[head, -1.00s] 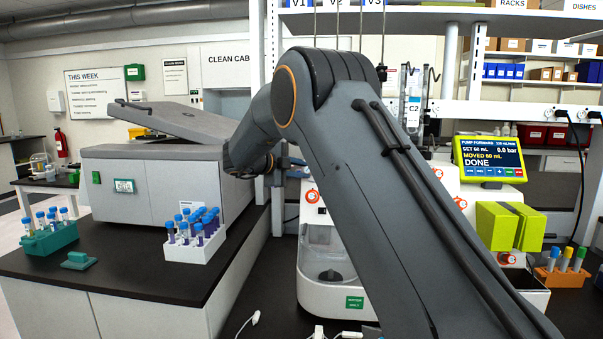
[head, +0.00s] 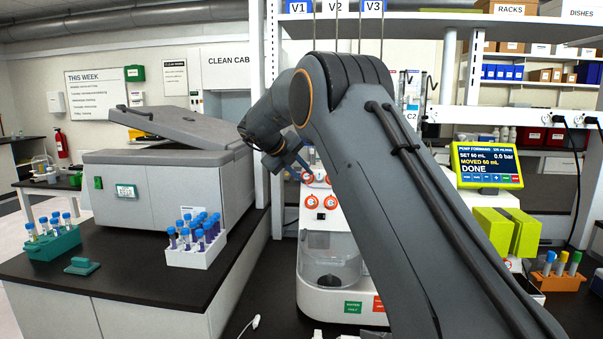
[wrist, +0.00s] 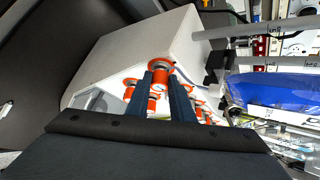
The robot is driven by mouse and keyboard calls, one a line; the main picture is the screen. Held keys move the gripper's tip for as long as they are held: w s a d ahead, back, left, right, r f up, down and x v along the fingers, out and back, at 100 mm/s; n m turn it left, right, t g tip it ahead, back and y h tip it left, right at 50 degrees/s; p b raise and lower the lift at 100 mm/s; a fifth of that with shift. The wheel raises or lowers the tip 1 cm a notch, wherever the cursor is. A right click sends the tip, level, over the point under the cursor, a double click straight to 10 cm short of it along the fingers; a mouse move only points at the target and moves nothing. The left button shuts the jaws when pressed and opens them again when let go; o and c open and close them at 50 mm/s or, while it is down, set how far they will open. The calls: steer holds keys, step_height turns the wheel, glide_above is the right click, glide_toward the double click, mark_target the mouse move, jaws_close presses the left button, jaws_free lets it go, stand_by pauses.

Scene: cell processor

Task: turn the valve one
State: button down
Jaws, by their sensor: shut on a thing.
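The white cell processor (head: 322,240) stands on the bench with several orange-ringed valve knobs on its upper front. Two lower knobs (head: 313,202) show clearly, left of my arm. My gripper (head: 302,167) is at an upper knob, partly hidden by its own fingers. In the wrist view, my gripper's two blue fingers (wrist: 160,78) are closed on an orange-ringed valve (wrist: 160,67). Other orange knobs (wrist: 130,88) show beside and beneath the fingers. I cannot read a number on the gripped valve. My arm hides the processor's right part.
A grey centrifuge-like box (head: 165,165) with a raised lid stands left, with a white tube rack (head: 195,255) in front. A yellow-framed pump screen (head: 487,163) reads DONE at right. Labels V1 to V3 hang from the shelf (head: 430,14). A blue bag (wrist: 270,90) is right in the wrist view.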

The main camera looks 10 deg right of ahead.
stand_by(0.4)
steer(key=c, duration=1.5)
jaws_free()
steer(key=shift+c, duration=0.2)
steer(key=b+v, duration=0.2)
steer(key=v, duration=0.6)
steer(key=shift+d, duration=0.15)
